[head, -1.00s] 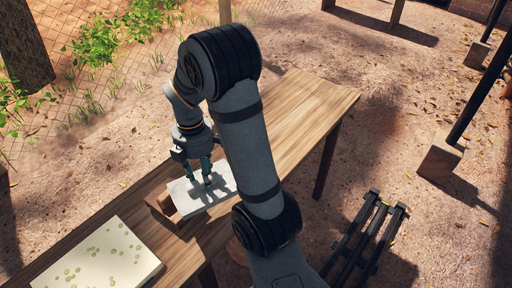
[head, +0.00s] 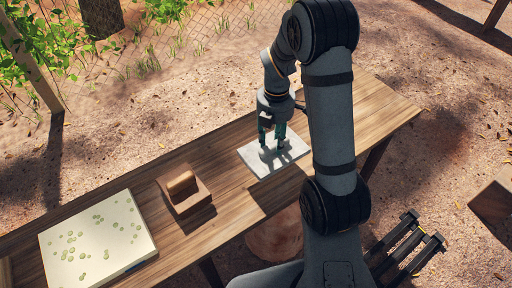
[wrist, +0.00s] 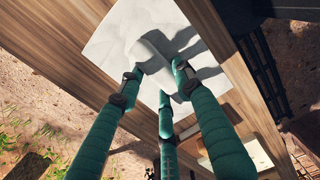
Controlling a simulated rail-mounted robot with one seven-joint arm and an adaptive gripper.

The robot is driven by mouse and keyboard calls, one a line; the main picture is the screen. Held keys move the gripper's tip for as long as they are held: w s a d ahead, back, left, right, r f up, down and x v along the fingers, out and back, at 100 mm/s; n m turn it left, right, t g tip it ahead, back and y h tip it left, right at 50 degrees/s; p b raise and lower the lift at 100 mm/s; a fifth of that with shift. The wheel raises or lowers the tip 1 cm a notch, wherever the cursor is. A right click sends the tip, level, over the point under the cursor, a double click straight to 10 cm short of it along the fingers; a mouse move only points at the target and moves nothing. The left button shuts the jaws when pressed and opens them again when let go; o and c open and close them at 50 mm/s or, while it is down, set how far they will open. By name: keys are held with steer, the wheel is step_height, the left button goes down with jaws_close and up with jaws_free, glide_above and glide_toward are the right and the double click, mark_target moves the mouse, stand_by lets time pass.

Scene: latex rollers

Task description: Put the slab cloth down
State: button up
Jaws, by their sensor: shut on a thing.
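The slab cloth (head: 263,166) is a flat pale grey-white sheet over the middle of the wooden table in the head view. In the wrist view the cloth (wrist: 112,42) has a raised fold between the fingers. My gripper (head: 273,146) points down with its green fingers shut on that fold; the fingers also show in the wrist view (wrist: 162,80). The cloth lies level, at or just above the boards; I cannot tell whether all of it touches. Part of its far side is hidden by the gripper.
A wooden block with a rounded handle (head: 186,191) stands on the table to the left. A pale slab with green spots (head: 97,243) lies further left. The table (head: 375,112) is bare to the right. A black slatted rack (head: 405,243) is beside the table's near side.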

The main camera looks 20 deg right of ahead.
steer(key=w+a+f, duration=0.1)
steer(key=w, duration=0.1)
steer(key=w+a+f+p, duration=0.1)
steer(key=w+a+f, duration=0.1)
steer(key=w+a+f+p, duration=0.1)
steer(key=w, duration=0.1)
steer(key=shift+a+f, duration=0.15)
steer(key=shift+f, duration=0.05)
step_height(320, 180, down, 4)
steer(key=shift+w+f+p, duration=0.1)
steer(key=shift+w+p, duration=0.05)
steer(key=shift+p, duration=0.45)
steer(key=shift+f, duration=0.15)
steer(key=o, duration=1.2)
steer(key=shift+o, duration=0.2)
step_height(320, 180, up, 12)
steer(key=b, duration=0.1)
steer(key=shift+r, duration=0.2)
